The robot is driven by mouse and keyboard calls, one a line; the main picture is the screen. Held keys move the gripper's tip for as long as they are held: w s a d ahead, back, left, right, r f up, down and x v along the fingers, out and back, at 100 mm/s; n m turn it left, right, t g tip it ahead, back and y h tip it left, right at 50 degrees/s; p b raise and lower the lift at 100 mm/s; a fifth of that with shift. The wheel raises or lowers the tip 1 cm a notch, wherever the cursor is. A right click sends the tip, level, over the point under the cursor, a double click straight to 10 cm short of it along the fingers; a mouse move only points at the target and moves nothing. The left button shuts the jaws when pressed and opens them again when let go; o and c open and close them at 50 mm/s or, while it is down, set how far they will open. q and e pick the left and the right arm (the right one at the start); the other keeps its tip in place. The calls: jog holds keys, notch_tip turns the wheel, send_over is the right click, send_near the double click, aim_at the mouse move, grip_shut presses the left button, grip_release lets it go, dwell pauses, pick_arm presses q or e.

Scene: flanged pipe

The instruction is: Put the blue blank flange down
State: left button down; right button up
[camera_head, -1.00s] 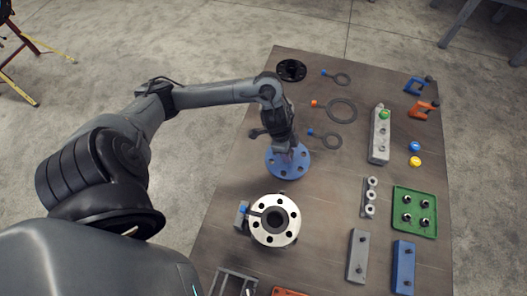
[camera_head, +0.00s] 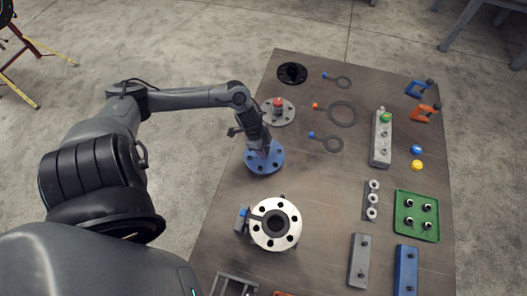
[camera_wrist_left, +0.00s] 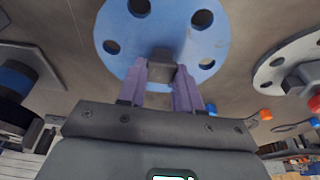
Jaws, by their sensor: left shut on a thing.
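The blue blank flange (camera_head: 266,164) is a round disc with bolt holes around its edge, over the left side of the table in the head view. My left gripper (camera_head: 261,149) is over its middle. In the left wrist view, the purple fingers of my left gripper (camera_wrist_left: 163,75) are shut on the grey block at the centre of the blue flange (camera_wrist_left: 165,25). I cannot tell whether the flange touches the table. My right gripper is not in view.
A grey flange with a red-topped knob (camera_head: 287,115) lies just behind the blue one, and a black flange (camera_head: 292,73) farther back. A steel pipe flange (camera_head: 289,240) stands in front. Ringed gaskets (camera_head: 342,113) lie to the right. The table's left edge is close.

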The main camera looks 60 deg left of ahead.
pick_arm(q)
jog(key=shift+f, duration=1.15)
jog(key=shift+f, duration=0.1)
jog(key=c, duration=0.8)
grip_release()
jog(key=p+v, duration=0.2)
jog(key=v, duration=1)
jog(key=shift+p, duration=0.35)
